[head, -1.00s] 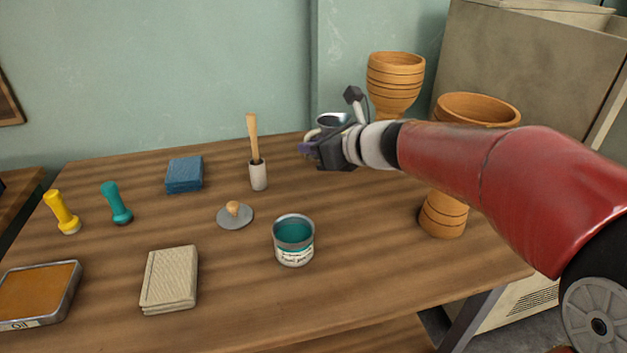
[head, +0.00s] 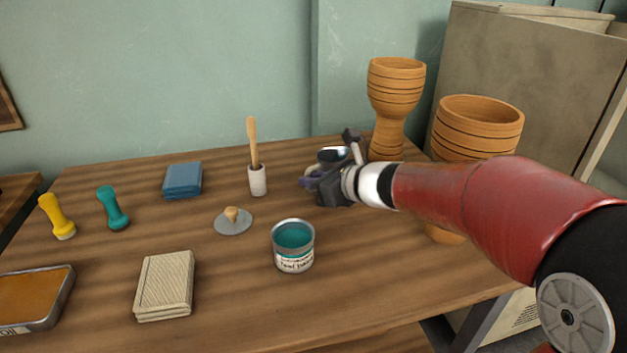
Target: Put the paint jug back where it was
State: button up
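The paint jug (head: 331,157), a grey metallic vessel with a dark inside, is at the back of the table, right of centre. Its open rim faces up and it looks roughly upright. My gripper (head: 312,181) is at the near side of the jug, with its fingers pointing left, and appears shut on it. The gripper hides the jug's lower part, so I cannot tell whether its base touches the table (head: 210,285).
A goblet drum (head: 396,85) stands behind my arm and another (head: 477,125) to the right, partly covered by it. A teal paint can (head: 293,248), a white holder (head: 257,181) with a wooden-handled tool and a grey disc (head: 233,223) stand to the left.

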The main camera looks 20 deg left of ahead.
jog(key=o, duration=0.4)
jog(key=shift+r, duration=0.1)
jog(key=shift+d+r, duration=0.15)
jog(key=v, duration=1.1)
jog(key=shift+s+d+r, duration=0.1)
jog(key=shift+s+d, duration=0.05)
jog(key=shift+d, duration=0.15)
